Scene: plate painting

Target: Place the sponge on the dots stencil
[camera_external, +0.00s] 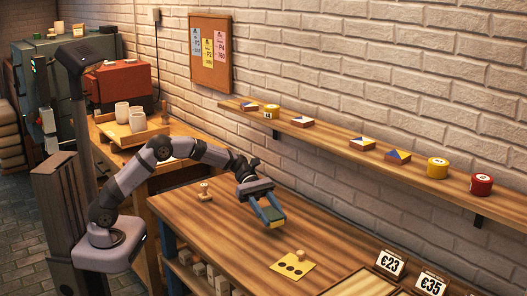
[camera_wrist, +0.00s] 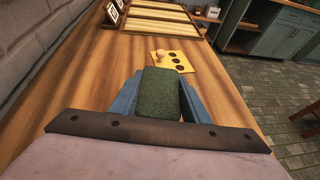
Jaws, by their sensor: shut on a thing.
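My gripper (camera_external: 272,212) is shut on the sponge (camera_external: 274,222) and holds it above the wooden table. In the wrist view the sponge (camera_wrist: 159,93) shows a dark green face between the two blue fingers of my gripper (camera_wrist: 160,100). The dots stencil (camera_external: 291,269) is a yellow sheet with a row of dark dots and a small knob, lying flat on the table. It also shows in the wrist view (camera_wrist: 182,62), beyond the sponge and apart from it.
A wooden stamp-like piece (camera_external: 205,193) stands on the table at the left. Price signs (camera_external: 391,263) and a wooden tray (camera_external: 358,284) are at the front right. A wall shelf (camera_external: 340,142) with tins and small boxes runs behind. The table between sponge and stencil is clear.

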